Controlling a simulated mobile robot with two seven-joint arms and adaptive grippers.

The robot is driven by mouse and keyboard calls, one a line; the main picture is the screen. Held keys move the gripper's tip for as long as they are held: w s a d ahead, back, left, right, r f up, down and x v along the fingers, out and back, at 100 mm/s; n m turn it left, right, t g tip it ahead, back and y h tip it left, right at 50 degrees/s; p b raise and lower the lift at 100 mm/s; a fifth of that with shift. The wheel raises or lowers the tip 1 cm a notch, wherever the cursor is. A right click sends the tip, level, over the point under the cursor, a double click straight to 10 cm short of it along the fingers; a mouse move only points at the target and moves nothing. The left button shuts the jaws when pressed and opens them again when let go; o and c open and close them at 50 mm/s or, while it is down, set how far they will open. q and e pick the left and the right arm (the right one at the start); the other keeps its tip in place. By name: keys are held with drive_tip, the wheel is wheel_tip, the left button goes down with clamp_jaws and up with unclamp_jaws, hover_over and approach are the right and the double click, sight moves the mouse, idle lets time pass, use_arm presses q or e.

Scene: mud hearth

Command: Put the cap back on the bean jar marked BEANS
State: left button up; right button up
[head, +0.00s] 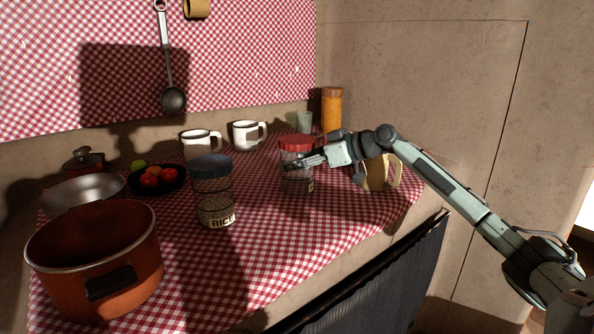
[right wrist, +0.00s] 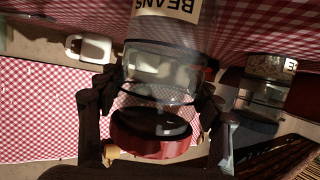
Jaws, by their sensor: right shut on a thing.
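The bean jar (head: 298,183) is clear glass and stands upright at the right of the checked cloth. Its label reads BEANS, upside down, in the right wrist view (right wrist: 168,7). The red cap (head: 296,143) is at the jar's top; it also shows between my fingers in the right wrist view (right wrist: 155,148), its dark underside facing the glass. My left gripper is not in view.
A blue-capped RICE jar (head: 213,190) stands left of the bean jar. A large red pot (head: 95,265) is at front left. Two white mugs (head: 201,143) stand behind; a tan jug (head: 376,175) is close behind my right gripper. Cloth between the pot and counter edge is clear.

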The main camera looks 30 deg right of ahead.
sight(303, 140)
drive_tip(key=c, duration=0.5)
drive_tip(key=shift+r, duration=0.1)
drive_tip(key=shift+r, duration=0.4)
drive_tip(key=r, duration=0.3)
drive_tip(key=shift+a+r, duration=0.25)
drive_tip(key=shift+r, duration=0.15)
drive_tip(key=a+r, duration=0.2)
drive_tip(key=a, duration=0.1)
drive_tip(key=s+a+r, duration=0.1)
drive_tip(key=a+r, duration=0.1)
drive_tip(key=a, duration=0.2)
drive_tip(key=s+a+r, duration=0.1)
drive_tip(key=a+r, duration=0.1)
drive_tip(key=a, duration=0.2)
drive_tip(key=shift+s+r, duration=0.15)
drive_tip(key=shift+s, duration=0.1)
drive_tip(key=o, duration=0.8)
drive_tip(key=c, duration=1.1)
